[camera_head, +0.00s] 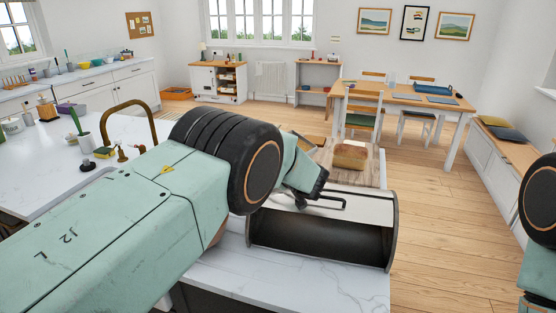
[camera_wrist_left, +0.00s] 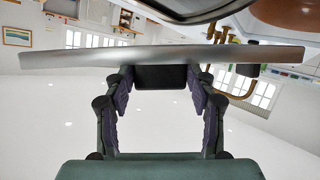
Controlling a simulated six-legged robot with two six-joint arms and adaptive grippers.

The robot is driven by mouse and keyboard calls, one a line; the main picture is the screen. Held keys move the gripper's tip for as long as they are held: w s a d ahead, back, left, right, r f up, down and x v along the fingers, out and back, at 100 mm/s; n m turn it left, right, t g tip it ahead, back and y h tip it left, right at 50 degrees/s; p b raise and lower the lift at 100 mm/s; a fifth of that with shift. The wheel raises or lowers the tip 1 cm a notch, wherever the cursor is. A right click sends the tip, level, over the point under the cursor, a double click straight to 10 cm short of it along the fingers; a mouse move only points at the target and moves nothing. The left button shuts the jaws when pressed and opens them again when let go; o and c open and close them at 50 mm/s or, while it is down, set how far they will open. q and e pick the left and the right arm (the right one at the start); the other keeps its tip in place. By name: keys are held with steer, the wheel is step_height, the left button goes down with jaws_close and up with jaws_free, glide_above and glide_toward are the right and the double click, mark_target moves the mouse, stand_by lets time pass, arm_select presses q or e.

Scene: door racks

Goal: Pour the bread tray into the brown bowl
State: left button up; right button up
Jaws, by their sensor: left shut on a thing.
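My left gripper (camera_head: 318,192) is shut on a dark handle (camera_head: 328,204) at the pale top of a wide bin (camera_head: 393,232) with a dark, open front. In the left wrist view the gripper (camera_wrist_left: 155,85) closes around a dark block (camera_wrist_left: 160,78) against a long grey metal edge (camera_wrist_left: 245,55). A bread loaf (camera_head: 350,156) sits on a wooden surface (camera_head: 369,172) behind the bin. I cannot tell whether this surface is the bread tray. A brown rounded thing in the left wrist view (camera_wrist_left: 285,12) may be the brown bowl. My right gripper is not in view.
The white marble counter (camera_head: 330,287) is bare in front of the bin. A brass tap (camera_head: 130,112) and a white sink-side counter (camera_head: 45,160) stand at left. A dining table (camera_head: 405,95) with chairs is beyond. Open wooden floor (camera_head: 455,225) lies at right.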

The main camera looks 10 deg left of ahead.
arm_select(q)
steer(key=shift+s+a+r+n+h, duration=0.1)
steer(key=shift+s+a+n+h, duration=0.1)
steer(key=shift+a, duration=0.2)
steer(key=shift+s+a+r+n+h, duration=0.1)
steer(key=shift+s+a+n, duration=0.1)
steer(key=shift+a, duration=0.2)
steer(key=shift+s+a+f, duration=0.2)
steer(key=shift+f, duration=0.05)
steer(key=shift+s+a+f+n+t, duration=0.15)
steer(key=shift+s+a+n+t, duration=0.25)
steer(key=shift+s+a, duration=0.25)
steer(key=shift+s+a+b, duration=0.2)
steer(key=shift+s+b, duration=0.1)
steer(key=shift+s, duration=0.05)
steer(key=shift+w+h, duration=0.1)
steer(key=shift+h, duration=0.2)
steer(key=shift+w+d+f, duration=0.1)
steer(key=shift+w, duration=0.15)
steer(key=shift+s, duration=0.1)
